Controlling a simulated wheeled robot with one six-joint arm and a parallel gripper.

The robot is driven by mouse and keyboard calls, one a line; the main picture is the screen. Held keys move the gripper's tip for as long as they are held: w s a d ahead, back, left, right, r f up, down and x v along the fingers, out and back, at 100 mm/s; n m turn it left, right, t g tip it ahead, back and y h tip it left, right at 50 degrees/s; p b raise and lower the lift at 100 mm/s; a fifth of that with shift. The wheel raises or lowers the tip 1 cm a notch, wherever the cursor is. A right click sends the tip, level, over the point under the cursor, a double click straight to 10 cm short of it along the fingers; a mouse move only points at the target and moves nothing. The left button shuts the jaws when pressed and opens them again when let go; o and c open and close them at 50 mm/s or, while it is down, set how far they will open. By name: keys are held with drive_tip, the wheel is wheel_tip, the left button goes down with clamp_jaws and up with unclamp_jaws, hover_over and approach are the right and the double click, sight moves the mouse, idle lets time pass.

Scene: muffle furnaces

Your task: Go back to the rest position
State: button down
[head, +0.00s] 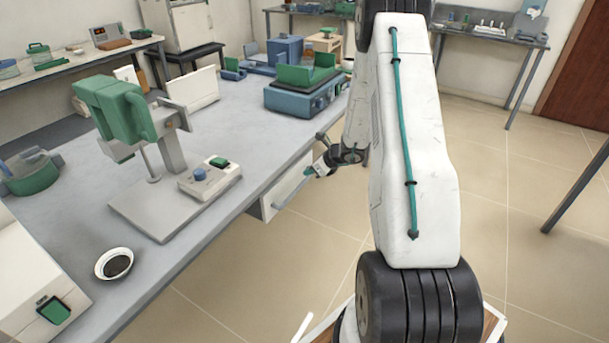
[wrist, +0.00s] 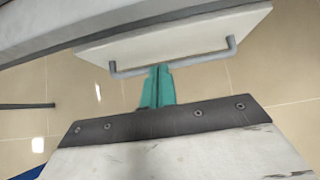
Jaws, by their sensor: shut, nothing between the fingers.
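My gripper (head: 318,170) is at the front edge of the workbench, beside a white drawer (head: 283,187). In the wrist view its teal fingers (wrist: 158,86) are closed together with nothing between them. The fingertips show right at the grey bar handle (wrist: 185,62) of the drawer; I cannot tell whether they touch it. The drawer front (wrist: 170,38) looks white and flat. My arm reaches forward from my base and hides part of the room behind it.
The workbench (head: 235,130) bears a green-headed stirrer (head: 118,108), a small bowl (head: 114,263), a control box (head: 210,178) and a blue-green device (head: 303,88). A side table (head: 490,38) stands at the back right.

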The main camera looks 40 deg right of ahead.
drive_tip(key=v, duration=0.6)
drive_tip(key=shift+s+d+f, duration=0.1)
drive_tip(key=shift+d+f, duration=0.2)
